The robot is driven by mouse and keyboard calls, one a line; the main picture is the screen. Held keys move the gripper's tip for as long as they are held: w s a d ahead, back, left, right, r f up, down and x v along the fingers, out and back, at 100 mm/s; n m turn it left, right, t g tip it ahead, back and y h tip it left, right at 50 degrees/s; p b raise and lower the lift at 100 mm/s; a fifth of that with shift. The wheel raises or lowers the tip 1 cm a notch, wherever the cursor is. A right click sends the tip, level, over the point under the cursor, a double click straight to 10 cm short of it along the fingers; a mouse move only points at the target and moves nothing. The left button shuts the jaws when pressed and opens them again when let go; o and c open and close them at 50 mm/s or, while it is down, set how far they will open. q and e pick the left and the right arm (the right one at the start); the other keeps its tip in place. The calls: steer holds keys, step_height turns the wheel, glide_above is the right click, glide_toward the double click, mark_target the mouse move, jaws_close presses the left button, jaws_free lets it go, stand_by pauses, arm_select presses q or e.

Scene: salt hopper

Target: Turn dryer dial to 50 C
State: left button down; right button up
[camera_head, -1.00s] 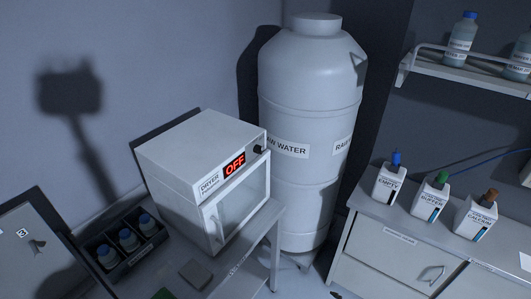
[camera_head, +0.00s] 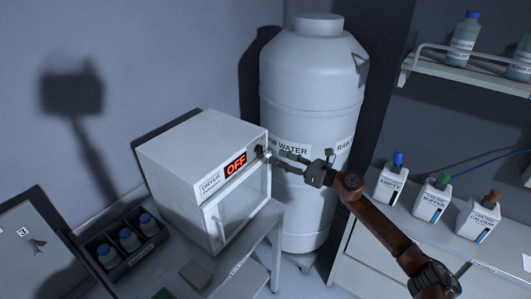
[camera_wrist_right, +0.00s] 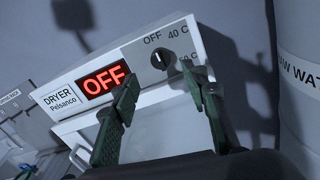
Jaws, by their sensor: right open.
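The white dryer (camera_head: 190,155) stands on the table, its red display (camera_head: 236,165) reading OFF. The display (camera_wrist_right: 103,80) also reads OFF in the right wrist view. There the small black dial (camera_wrist_right: 160,60) has its pointer up toward the OFF mark; 40 C is printed to its right and another mark below that is partly hidden by a finger. My right gripper (camera_head: 268,157) is at the dryer's upper right front, close to the dial. In the right wrist view my right gripper (camera_wrist_right: 160,90) is open, its green fingers apart below the dial, with nothing between them. My left gripper is out of view.
A tall white raw water tank (camera_head: 312,85) stands right behind the dryer. A dark rack of blue-capped bottles (camera_head: 130,240) sits left of the dryer. Several labelled bottles, including a blue-capped one (camera_head: 392,184), stand on the right counter.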

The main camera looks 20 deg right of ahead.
mark_target(260, 149)
steer(key=p+x, duration=0.1)
steer(key=x, duration=0.6)
steer(key=shift+d, duration=0.1)
steer(key=shift+c, duration=0.2)
jaws_close()
